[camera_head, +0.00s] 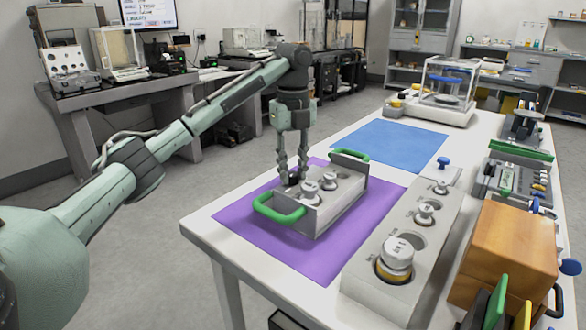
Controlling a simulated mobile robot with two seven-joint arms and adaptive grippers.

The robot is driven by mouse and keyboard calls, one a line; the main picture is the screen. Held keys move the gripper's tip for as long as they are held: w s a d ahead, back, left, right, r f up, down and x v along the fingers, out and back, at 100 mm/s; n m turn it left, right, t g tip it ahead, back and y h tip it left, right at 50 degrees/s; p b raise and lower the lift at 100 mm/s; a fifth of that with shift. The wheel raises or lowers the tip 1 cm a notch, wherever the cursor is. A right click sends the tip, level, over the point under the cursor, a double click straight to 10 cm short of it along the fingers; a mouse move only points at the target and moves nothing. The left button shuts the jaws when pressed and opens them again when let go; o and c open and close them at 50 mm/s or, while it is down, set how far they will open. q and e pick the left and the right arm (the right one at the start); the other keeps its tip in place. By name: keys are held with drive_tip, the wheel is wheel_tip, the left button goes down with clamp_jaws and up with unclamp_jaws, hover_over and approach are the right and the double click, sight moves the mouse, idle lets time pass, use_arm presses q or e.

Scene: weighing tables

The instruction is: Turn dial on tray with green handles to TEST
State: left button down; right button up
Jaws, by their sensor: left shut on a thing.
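The grey tray with green handles (316,220) sits on a purple mat (352,248) at the near left of the white table. It holds several silver weights (328,181). My left gripper (291,178) points down at the tray's left side, with its fingers closed around a small dark dial (291,183). The fingers hide most of the dial, and its marks, including TEST, are too small to read. My right gripper is not in view.
A long grey block with several weights (432,192) stands to the right of the tray. Beyond it are a wooden box (508,246) and another green-handled unit (512,178). A blue mat (393,143) lies bare behind the tray. A glass-cased balance (448,88) stands at the far end.

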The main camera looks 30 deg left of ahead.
sight(293, 174)
use_arm(q)
drive_tip(key=shift+m, duration=0.6)
drive_tip(key=c, duration=1.5)
unclamp_jaws()
drive_tip(key=shift+c, duration=0.2)
wheel_tip(293, 174, up, 12)
